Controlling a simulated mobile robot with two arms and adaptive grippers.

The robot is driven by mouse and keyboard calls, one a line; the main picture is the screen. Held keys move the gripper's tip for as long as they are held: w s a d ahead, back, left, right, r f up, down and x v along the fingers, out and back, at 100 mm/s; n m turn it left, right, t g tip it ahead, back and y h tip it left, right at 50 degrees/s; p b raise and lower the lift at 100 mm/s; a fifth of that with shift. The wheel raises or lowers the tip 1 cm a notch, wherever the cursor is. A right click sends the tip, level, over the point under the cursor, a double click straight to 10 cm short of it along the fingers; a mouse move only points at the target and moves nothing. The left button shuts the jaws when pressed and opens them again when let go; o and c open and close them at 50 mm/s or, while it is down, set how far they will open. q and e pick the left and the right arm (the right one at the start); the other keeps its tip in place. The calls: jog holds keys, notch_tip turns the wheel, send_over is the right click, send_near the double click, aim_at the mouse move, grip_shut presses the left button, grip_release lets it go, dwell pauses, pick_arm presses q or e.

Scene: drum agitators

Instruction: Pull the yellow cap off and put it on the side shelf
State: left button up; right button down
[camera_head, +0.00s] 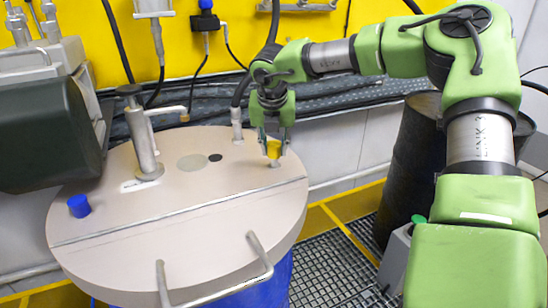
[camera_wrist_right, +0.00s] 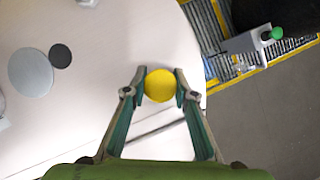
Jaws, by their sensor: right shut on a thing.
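The yellow cap (camera_head: 274,149) is at the right edge of the round beige drum lid (camera_head: 215,215), just above a small pale fitting (camera_head: 274,163). I cannot tell whether cap and fitting still touch. My right gripper (camera_head: 273,141) points down from above and is shut on the cap. In the right wrist view the cap (camera_wrist_right: 160,86) shows as a yellow disc between the two fingertips (camera_wrist_right: 160,79). My left gripper is in neither view. I cannot make out for sure which surface is the side shelf.
A blue cap (camera_head: 79,206) sits at the lid's left. A metal agitator post (camera_head: 142,140) stands on the lid, with a bent handle (camera_head: 214,290) at its front. A dark drum (camera_head: 415,160) and a grey box with a green knob (camera_head: 419,219) are at right.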

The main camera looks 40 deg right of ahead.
aim_at(275, 141)
jog(key=shift+r+p, duration=0.45)
jog(key=shift+r, duration=1)
